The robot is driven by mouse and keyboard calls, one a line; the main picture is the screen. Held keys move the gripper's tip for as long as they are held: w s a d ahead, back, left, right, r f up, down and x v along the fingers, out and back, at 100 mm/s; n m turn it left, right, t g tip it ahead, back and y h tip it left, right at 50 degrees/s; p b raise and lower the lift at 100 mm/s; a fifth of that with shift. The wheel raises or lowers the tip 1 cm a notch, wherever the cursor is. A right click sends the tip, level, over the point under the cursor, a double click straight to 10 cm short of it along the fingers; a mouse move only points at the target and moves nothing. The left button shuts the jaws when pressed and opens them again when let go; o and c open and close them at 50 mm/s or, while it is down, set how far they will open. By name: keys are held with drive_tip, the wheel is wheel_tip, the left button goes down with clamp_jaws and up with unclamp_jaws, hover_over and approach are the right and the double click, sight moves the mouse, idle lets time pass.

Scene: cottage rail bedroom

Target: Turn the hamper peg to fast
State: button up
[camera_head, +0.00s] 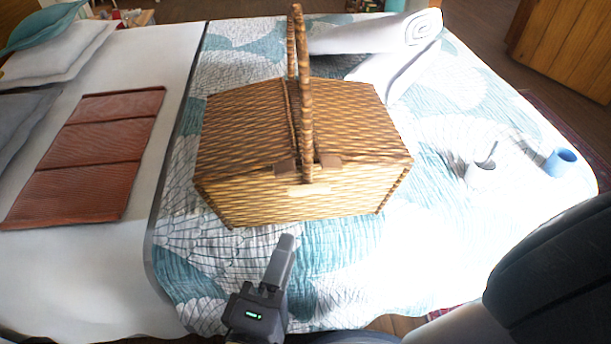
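The wicker hamper (250,200) stands on the bed in the middle of the head view, with its lid down and its tall handle (304,80) upright. A pale wooden peg (309,189) lies roughly level across the upper front face, below two brown tabs (308,165) at the lid's edge. My gripper (284,243) is in front of the hamper, below and a little left of the peg in the picture, and seems apart from it. Its fingers overlap from this angle, so their opening is hidden. Nothing shows held in it.
The patterned quilt (400,260) is bare around the hamper's front. A blue cup (560,162) and a small white vessel (480,176) are at right. Rolled white bedding (370,35) lies behind. A red-brown folded cloth (90,150) and pillows (55,60) are at left.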

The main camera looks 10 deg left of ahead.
sight(308, 193)
drive_tip(key=shift+w+d+b, duration=0.1)
drive_tip(key=shift+w+d, duration=0.2)
drive_tip(key=shift+w, duration=1.45)
drive_tip(key=shift+w+d+b, duration=0.15)
drive_tip(key=shift+w+d, duration=0.1)
drive_tip(key=shift+w, duration=1.5)
drive_tip(key=shift+w+d+b, duration=0.1)
drive_tip(key=shift+w+d, duration=0.2)
drive_tip(key=shift+w, duration=1.45)
drive_tip(key=shift+c, duration=0.2)
clamp_jaws()
